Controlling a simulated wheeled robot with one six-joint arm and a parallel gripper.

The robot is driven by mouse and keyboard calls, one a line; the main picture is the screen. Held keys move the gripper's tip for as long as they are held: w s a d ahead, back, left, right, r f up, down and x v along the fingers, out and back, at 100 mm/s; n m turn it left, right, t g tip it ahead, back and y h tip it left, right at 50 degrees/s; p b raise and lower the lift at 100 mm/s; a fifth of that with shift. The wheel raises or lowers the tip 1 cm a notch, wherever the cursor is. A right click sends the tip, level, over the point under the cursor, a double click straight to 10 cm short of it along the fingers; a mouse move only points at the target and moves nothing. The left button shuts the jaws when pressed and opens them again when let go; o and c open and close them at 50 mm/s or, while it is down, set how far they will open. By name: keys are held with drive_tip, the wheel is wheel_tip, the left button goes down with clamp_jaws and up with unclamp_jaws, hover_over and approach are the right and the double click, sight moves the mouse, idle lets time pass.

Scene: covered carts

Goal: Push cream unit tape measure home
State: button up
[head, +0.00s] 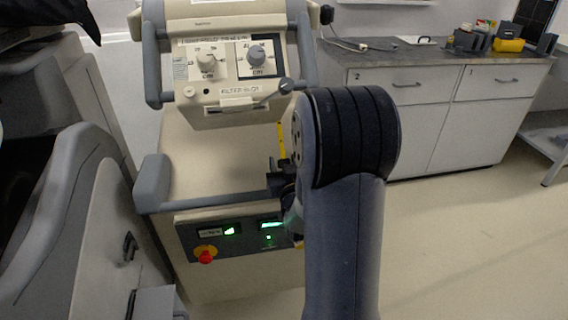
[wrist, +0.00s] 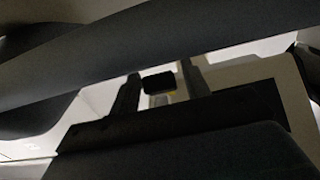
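The cream unit (head: 222,160) stands left of centre in the head view. A thin yellow upright strip, which looks like its tape measure (head: 281,140), shows beside its right side, partly hidden by my arm. My gripper (head: 284,188) is at the unit's front right, just below the strip, and largely hidden behind my arm. In the dark wrist view, the two fingers (wrist: 157,95) stand apart.
The unit has a dial panel (head: 226,64), a grey bumper (head: 152,184) and a red knob (head: 206,256) below. A grey machine (head: 75,215) stands close on the left. A counter with drawers (head: 430,100) is at the back right. The floor at right is clear.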

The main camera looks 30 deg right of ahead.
clamp_jaws()
drive_tip(key=shift+r, duration=0.1)
drive_tip(key=w+r, duration=0.1)
drive_tip(key=w+d+r+p, duration=0.1)
drive_tip(key=w+r, duration=0.1)
drive_tip(key=shift+w+r, duration=0.2)
drive_tip(key=shift+r, duration=0.1)
drive_tip(key=shift+o, duration=0.9)
unclamp_jaws()
drive_tip(key=v, duration=1.1)
